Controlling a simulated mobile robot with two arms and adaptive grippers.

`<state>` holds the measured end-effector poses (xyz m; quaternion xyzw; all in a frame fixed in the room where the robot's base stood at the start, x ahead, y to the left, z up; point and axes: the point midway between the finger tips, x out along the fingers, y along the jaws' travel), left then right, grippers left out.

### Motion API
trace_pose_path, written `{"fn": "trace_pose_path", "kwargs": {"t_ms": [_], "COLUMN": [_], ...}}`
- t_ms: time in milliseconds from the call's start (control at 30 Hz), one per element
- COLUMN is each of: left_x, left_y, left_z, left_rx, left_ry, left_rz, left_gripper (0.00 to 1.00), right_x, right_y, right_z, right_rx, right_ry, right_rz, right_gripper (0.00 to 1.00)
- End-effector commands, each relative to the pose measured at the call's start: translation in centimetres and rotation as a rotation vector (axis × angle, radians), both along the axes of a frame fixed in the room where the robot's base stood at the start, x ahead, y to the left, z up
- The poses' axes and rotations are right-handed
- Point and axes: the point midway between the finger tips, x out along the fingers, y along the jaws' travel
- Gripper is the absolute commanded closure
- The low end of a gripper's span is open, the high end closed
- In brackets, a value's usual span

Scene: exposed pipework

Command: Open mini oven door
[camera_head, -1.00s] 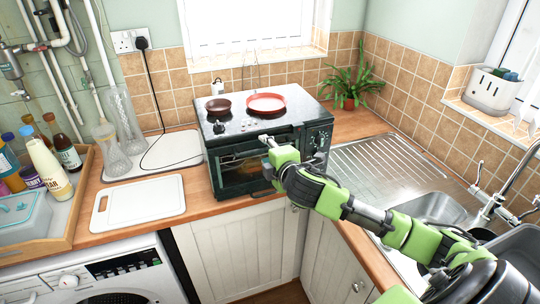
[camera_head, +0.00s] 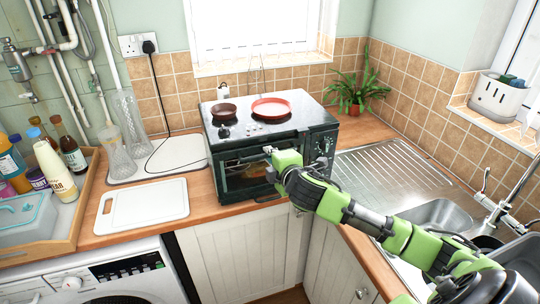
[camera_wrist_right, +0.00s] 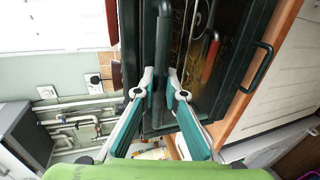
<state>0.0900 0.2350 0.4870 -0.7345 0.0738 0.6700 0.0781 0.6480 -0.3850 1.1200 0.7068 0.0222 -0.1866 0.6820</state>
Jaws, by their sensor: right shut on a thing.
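The black mini oven (camera_head: 308,116) stands on the wooden worktop, its glass door (camera_head: 236,178) facing me. My right gripper (camera_head: 268,150) is at the upper part of the door, near its right side. In the right wrist view the two fingers of my right gripper (camera_wrist_right: 160,78) are on either side of the dark bar handle (camera_wrist_right: 164,45), shut on it. Behind the handle, the door glass and rack wires (camera_wrist_right: 207,45) show. The door looks at or near closed; I cannot tell if a narrow gap exists. My left gripper is out of view.
A brown pan (camera_head: 224,112) and a red pan (camera_head: 271,108) sit on top of the oven. A white board (camera_head: 145,203) lies to the left, near a tray of bottles (camera_head: 70,235). The sink (camera_head: 445,215) is to the right, under my right arm.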

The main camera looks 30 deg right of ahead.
Motion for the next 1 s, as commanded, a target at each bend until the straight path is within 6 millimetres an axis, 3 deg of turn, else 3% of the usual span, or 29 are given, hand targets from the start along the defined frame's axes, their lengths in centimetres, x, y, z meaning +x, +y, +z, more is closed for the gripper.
{"fn": "trace_pose_path", "kwargs": {"t_ms": [1000], "left_x": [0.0], "left_y": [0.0], "left_z": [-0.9], "left_rx": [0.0], "left_ry": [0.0], "left_rz": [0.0], "left_gripper": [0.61], "right_x": [-5.5], "right_y": [1.3], "right_z": [-3.4], "right_rx": [0.003], "right_ry": [0.015], "right_rz": [-0.001], "right_gripper": [1.0]}}
